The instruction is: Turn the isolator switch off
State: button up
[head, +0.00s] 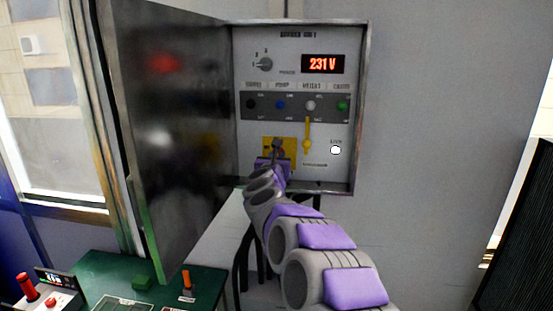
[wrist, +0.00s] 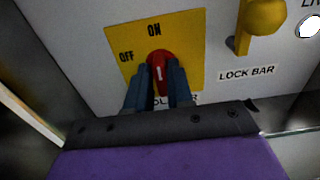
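The isolator switch is a red knob (wrist: 158,70) on a yellow plate (wrist: 190,40) marked ON at the top and OFF to the left. The white mark on the knob points up, towards ON. My gripper (wrist: 158,92) has one finger on each side of the knob, close against it. I cannot tell whether the fingers press on it. In the head view my gripper (head: 277,148) covers most of the switch, and part of the yellow plate (head: 292,143) shows around it.
A yellow lock bar (head: 307,134) stands right of the switch; it also shows in the wrist view (wrist: 262,20). A white light (head: 336,150) labelled LIVE is further right. The display (head: 323,64) reads 231 V. The open cabinet door (head: 170,130) stands on the left.

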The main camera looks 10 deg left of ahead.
grip_shut()
jog(key=shift+n, duration=0.3)
jog(key=n+p, duration=0.1)
jog(key=n, duration=0.1)
jog(key=n+p, duration=0.1)
jog(key=n, duration=0.2)
jog(key=shift+r+n, duration=0.2)
jog(key=shift+n, duration=0.1)
jog(key=n+p, duration=0.2)
jog(key=n, duration=0.1)
jog(key=shift+a+f+n, duration=0.1)
jog(key=shift+n, duration=0.2)
jog(key=n+p, duration=0.2)
jog(key=n, duration=0.1)
jog(key=shift+n, duration=0.3)
jog(key=n+p, duration=0.2)
jog(key=n, duration=0.1)
jog(key=shift+f, duration=0.1)
jog(key=shift+f+n+p, duration=0.2)
jog(key=shift+n+p, duration=0.35)
jog(key=shift+n, duration=0.25)
jog(key=shift+f, duration=0.1)
